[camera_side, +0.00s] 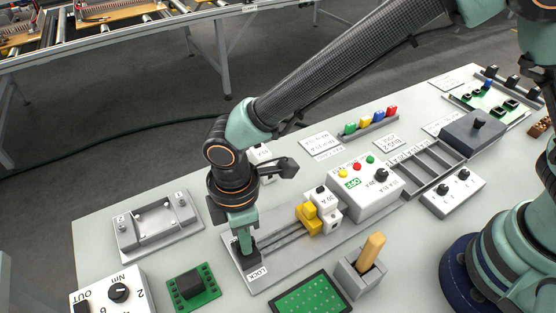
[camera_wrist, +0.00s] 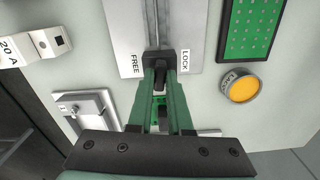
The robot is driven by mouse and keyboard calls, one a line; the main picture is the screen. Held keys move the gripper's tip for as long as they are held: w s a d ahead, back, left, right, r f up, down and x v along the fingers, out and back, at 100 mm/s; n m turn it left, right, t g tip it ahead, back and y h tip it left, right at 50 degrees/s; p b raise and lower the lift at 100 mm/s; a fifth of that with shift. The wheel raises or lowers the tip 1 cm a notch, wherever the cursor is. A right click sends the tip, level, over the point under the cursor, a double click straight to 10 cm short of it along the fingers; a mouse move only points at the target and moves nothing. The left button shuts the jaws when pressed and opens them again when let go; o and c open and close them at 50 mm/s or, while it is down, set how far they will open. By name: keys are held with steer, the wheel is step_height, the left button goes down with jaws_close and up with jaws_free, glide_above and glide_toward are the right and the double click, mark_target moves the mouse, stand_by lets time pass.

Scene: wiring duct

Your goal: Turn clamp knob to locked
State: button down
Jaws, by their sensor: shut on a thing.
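The black clamp knob (camera_wrist: 158,60) sits at the end of the grey rail plate (camera_wrist: 118,22), between the printed words FREE and LOCK in the wrist view. In the side view the knob (camera_side: 246,250) shows low at the plate's near end, beside the LOCK label. My gripper (camera_side: 243,236) points down onto it, and its green fingers (camera_wrist: 159,78) are shut on the knob. The fingers hide part of the knob, so I cannot tell exactly which way it points. A yellow block (camera_side: 309,218) sits farther along the rails, next to a white module (camera_side: 325,207).
A grey tray fixture (camera_side: 157,228) lies left of my gripper. A green board with a black block (camera_side: 192,286) and a white Nm dial box (camera_side: 112,292) are in front. A green perforated board (camera_side: 311,296) and a holder with a wooden handle (camera_side: 371,250) stand right.

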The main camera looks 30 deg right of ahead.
steer(key=m, duration=0.4)
steer(key=shift+m, duration=0.3)
steer(key=m, duration=0.3)
steer(key=shift+m, duration=0.3)
steer(key=m, duration=0.4)
steer(key=shift+m, duration=1.9)
steer(key=shift+r, duration=0.1)
steer(key=c, duration=0.8)
jaws_free()
steer(key=shift+c, duration=0.2)
step_height(320, 180, up, 12)
